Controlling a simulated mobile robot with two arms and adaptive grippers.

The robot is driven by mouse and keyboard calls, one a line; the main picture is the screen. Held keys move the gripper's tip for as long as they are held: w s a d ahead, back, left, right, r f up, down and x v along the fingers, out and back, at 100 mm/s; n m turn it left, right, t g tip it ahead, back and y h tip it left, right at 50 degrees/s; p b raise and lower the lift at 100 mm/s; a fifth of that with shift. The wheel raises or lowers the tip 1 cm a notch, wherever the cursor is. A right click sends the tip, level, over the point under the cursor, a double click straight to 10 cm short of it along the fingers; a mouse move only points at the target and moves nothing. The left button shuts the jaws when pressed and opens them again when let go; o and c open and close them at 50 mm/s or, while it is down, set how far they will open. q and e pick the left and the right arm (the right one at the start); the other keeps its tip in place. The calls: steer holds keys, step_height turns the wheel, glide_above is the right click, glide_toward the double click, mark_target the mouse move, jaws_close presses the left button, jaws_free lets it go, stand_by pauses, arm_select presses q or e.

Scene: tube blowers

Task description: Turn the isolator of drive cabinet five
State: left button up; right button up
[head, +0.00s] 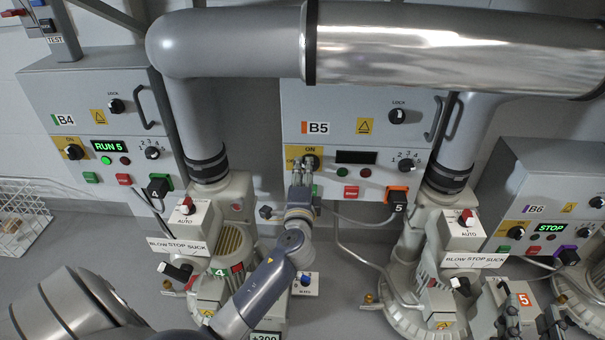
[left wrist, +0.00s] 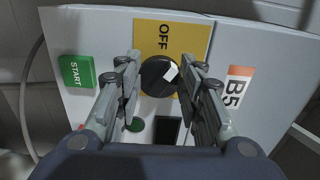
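Drive cabinet five (head: 340,105), labelled B5, is on the wall in the middle of the head view. Its isolator, a round black knob (left wrist: 158,77), sits on a yellow plate (left wrist: 180,36) in the left wrist view. OFF shows above the knob there; its white mark is toward the upper right. In the head view ON shows above the isolator (head: 311,160). My left gripper (head: 302,168) is at the isolator, fingers apart on either side of the knob; contact is unclear. Dark jaw-like parts at the bottom right may be my right gripper (head: 530,322), partly cut off.
A green START button (left wrist: 76,71) is beside the yellow plate. A red button (head: 351,191) and a black plug with an orange surround (head: 397,198) are low on the cabinet. A large grey pipe (head: 235,45) crosses in front. Cabinet B4 (head: 85,95) stands left, B6 (head: 550,190) right.

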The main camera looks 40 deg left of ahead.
arm_select(q)
steer(key=v, duration=1.2)
